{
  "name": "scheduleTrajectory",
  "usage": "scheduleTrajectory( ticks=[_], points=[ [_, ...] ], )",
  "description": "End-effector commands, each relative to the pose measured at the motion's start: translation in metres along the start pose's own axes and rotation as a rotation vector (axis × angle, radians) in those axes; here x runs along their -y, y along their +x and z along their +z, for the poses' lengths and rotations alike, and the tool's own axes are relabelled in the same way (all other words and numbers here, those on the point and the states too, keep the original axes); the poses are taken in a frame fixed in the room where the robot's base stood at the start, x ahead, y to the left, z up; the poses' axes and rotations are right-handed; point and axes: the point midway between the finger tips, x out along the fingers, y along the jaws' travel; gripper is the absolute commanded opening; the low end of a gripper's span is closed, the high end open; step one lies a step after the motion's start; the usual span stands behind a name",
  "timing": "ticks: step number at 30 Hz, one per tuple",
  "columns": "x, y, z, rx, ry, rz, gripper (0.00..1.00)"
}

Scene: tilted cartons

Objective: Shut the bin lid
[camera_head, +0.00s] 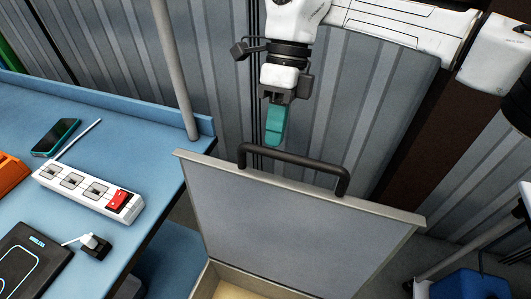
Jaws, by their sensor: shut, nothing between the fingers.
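The bin lid (290,225) is a grey panel with a pale rim, standing raised at a steep angle. A black bar handle (293,160) is fixed along its upper edge. Below it, part of the bin (210,282) shows at the bottom edge, with a pale, light-coloured inside; the rest is out of frame. My gripper (275,138) has teal fingers and points down. It is shut and empty.
A blue workbench (140,150) at the left holds a power strip (88,192), a phone (56,137), an orange object (12,172) and a dark device (30,262). A grey post (178,70) rises at its back. A corrugated wall stands behind. A blue box (475,284) is at lower right.

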Motion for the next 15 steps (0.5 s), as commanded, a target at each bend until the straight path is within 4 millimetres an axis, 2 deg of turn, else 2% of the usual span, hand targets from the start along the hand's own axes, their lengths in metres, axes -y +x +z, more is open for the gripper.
scheduleTrajectory(
  ticks=[4, 9, 15],
  points=[
    [-0.001, 0.029, 0.0, -0.002, -0.002, 0.004, 0.0],
    [-0.024, 0.033, -0.001, -0.001, -0.004, 0.001, 0.0],
    [-0.037, 0.038, 0.0, -0.001, -0.002, 0.0, 0.0]
  ],
)
